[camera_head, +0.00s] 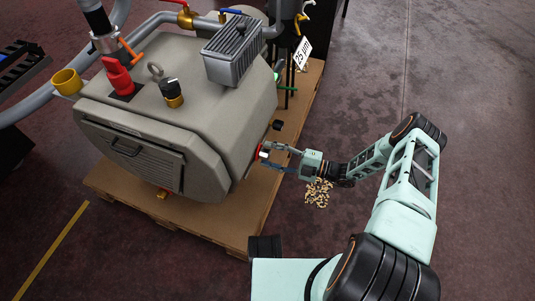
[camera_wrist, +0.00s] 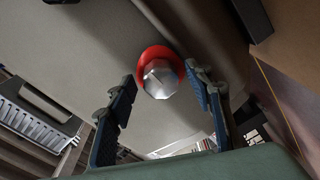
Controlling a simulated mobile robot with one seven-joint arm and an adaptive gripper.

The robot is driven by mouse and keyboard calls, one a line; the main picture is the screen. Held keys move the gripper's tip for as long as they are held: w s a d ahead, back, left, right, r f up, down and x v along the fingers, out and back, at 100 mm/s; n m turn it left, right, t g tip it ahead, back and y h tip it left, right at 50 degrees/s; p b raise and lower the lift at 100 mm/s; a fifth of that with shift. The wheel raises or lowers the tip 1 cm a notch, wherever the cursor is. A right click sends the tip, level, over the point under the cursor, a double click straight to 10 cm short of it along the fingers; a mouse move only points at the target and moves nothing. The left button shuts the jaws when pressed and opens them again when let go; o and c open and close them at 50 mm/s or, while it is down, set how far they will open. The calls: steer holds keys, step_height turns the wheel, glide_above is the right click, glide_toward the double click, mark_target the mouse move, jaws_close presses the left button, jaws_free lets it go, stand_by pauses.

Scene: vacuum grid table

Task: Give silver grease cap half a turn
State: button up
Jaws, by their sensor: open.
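The silver grease cap (camera_wrist: 160,79) is a faceted metal cap set in a red ring (camera_wrist: 146,57) on the side of the grey machine. In the wrist view it sits between the two open fingers of my gripper (camera_wrist: 164,92), with a gap on the left side and the right finger close to the ring. In the head view my gripper (camera_head: 269,157) reaches the right side of the machine (camera_head: 215,140), with a small red and light spot at its tips. Whether the fingers touch the cap cannot be told.
The machine stands on a wooden pallet (camera_head: 205,222). A black knob (camera_head: 277,125) sticks out just above my gripper in the head view. Small tan pieces (camera_head: 317,192) lie on the floor below my arm. The floor to the right is clear.

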steer(key=v, duration=1.1)
